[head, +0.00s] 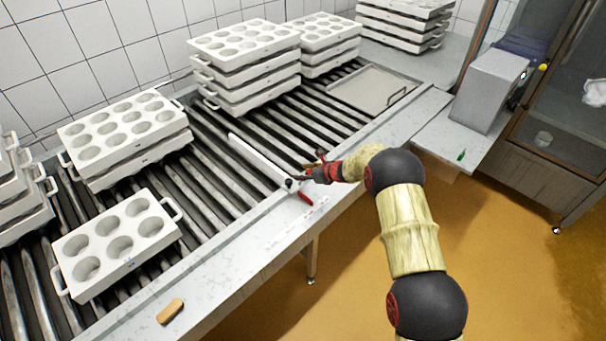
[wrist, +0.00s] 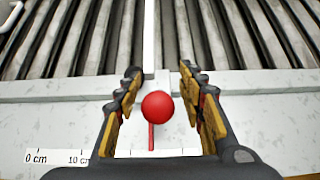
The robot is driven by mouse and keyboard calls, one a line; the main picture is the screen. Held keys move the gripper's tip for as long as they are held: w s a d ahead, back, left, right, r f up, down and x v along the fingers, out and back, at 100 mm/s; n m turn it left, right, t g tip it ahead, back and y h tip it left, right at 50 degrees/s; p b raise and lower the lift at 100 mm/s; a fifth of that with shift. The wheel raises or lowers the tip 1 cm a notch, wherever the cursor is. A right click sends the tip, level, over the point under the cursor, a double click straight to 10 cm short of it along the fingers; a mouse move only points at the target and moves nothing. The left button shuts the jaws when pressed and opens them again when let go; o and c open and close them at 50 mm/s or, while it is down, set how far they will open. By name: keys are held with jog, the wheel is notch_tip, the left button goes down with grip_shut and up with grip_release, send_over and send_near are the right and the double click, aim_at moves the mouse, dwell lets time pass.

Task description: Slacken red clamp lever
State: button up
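The red clamp lever (head: 304,196) is on the light steel ledge at the front of the roller conveyor, at the near end of a long pale bar (head: 258,157). In the wrist view its round red knob (wrist: 158,107) and thin red stem (wrist: 151,137) show between my two fingers. My gripper (head: 313,170) is just above and behind the lever in the head view. In the wrist view my gripper (wrist: 160,82) is open, with a gap on both sides of the knob. Contact with the knob is not visible.
White moulds (head: 118,240) stand on the rollers at left, with stacked moulds (head: 245,75) further back. A flat tray (head: 368,88) lies on the rollers at right. A brown block (head: 170,311) lies on the ledge. A grey box (head: 490,90) stands at right.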

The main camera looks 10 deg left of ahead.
jog(key=v, duration=1.1)
jog(key=shift+s+d+r, duration=0.2)
jog(key=shift+c, duration=0.3)
